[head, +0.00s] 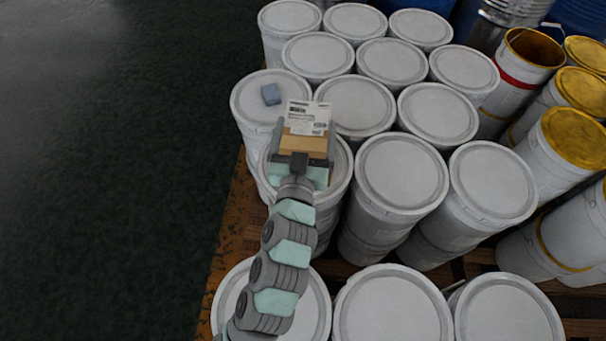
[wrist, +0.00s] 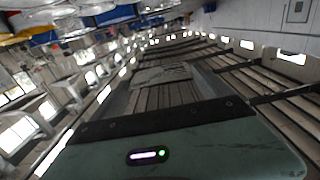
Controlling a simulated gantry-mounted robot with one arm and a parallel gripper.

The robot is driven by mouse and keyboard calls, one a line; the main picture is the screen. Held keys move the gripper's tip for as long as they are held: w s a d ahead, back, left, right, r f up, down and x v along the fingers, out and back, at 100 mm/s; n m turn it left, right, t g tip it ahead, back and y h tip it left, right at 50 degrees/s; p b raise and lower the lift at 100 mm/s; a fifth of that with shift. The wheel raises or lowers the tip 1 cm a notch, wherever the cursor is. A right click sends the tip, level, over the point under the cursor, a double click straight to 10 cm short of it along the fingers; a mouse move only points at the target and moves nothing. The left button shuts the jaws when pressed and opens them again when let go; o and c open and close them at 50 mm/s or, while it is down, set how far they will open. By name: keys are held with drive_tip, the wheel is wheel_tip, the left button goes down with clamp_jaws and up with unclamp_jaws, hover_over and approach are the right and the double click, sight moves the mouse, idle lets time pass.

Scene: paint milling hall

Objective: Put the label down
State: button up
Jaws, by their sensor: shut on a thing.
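The label (head: 307,116) is a white printed sheet with dark text and a barcode. It shows in the head view at the far end of my gripper (head: 305,133), with a brown cardboard-like surface (head: 303,143) directly below it, between the fingers. My gripper is shut on the label, above the white lids near the left edge of the group of buckets. Whether the label touches a lid cannot be told. In the wrist view, a grey, blurred patch (wrist: 160,75) lies between the fingertips; I cannot tell which face it is.
A small blue-grey block (head: 271,94) lies on the bucket lid (head: 246,103) just left of the label. Several white lidded buckets (head: 401,176) stand close together on a wooden pallet (head: 232,215). Yellow-lidded buckets (head: 577,137) stand at the right. The dark floor (head: 110,170) at left is clear.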

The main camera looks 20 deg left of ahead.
drive_tip(key=shift+s+a+f+b, duration=0.15)
drive_tip(key=shift+a+f+b, duration=0.2)
drive_tip(key=shift+a+b, duration=0.15)
wheel_tip(320, 180, down, 20)
drive_tip(key=b, duration=0.2)
drive_tip(key=shift+r+b, duration=0.25)
drive_tip(key=shift+b, duration=0.1)
drive_tip(key=shift+f, duration=0.1)
drive_tip(key=shift+f, duration=0.25)
drive_tip(key=o, duration=1.1)
drive_tip(key=shift+c, duration=0.2)
drive_tip(key=shift+r, duration=0.1)
